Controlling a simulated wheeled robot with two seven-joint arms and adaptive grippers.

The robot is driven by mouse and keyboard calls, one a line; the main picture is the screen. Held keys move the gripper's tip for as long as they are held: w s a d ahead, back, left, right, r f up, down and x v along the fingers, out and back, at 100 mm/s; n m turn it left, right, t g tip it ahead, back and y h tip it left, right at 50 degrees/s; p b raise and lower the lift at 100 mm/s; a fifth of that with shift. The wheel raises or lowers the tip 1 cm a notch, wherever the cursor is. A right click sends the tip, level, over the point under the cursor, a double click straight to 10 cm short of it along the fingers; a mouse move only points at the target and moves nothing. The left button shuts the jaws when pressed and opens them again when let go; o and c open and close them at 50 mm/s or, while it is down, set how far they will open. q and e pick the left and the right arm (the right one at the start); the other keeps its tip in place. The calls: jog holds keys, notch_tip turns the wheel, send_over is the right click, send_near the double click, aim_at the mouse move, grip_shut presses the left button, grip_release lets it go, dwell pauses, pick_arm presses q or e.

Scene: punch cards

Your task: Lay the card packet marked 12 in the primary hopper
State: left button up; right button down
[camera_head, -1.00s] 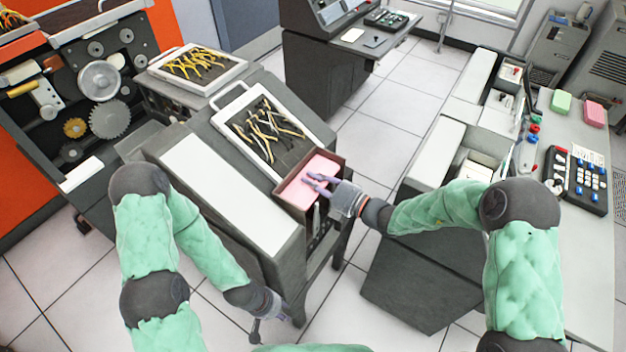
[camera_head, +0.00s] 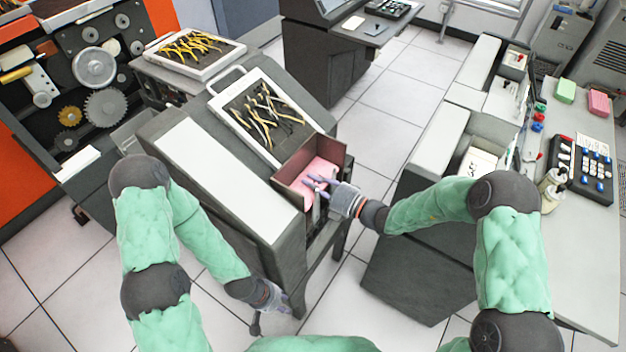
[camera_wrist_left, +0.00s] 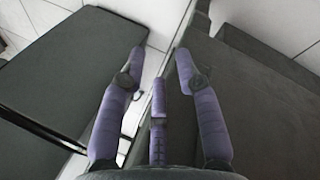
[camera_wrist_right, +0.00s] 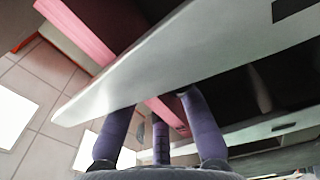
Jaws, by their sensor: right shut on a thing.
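A reddish-brown open hopper (camera_head: 333,152) sits at the right end of the grey machine, below the tool tray. Pink card material (camera_head: 318,172) shows inside it, partly behind my fingers. I cannot read a 12 anywhere. My right gripper (camera_head: 317,184) is at the hopper's front opening, shut on what looks like the pink packet. In the right wrist view a pink strip (camera_wrist_right: 163,112) shows between the fingers, partly hidden by a pale grey panel (camera_wrist_right: 150,65). My left gripper (camera_head: 268,305) hangs low beside the machine. In the left wrist view its fingers (camera_wrist_left: 158,58) are apart and empty.
Two white trays of yellow-handled pliers (camera_head: 192,48) (camera_head: 285,152) stand on the machine tops. A desk on the right holds a button panel (camera_head: 582,168), a green block (camera_head: 565,90) and a pink block (camera_head: 598,103). Tiled floor lies open between the machines.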

jog(key=shift+f+b, duration=0.7)
jog(key=shift+f, duration=1)
jog(key=c, duration=1.1)
grip_release()
jog(key=shift+c, duration=0.2)
jog(key=shift+d, duration=0.1)
jog(key=shift+d, duration=0.1)
jog(key=shift+d, duration=0.15)
jog(key=v, duration=1.1)
jog(key=shift+s, duration=0.35)
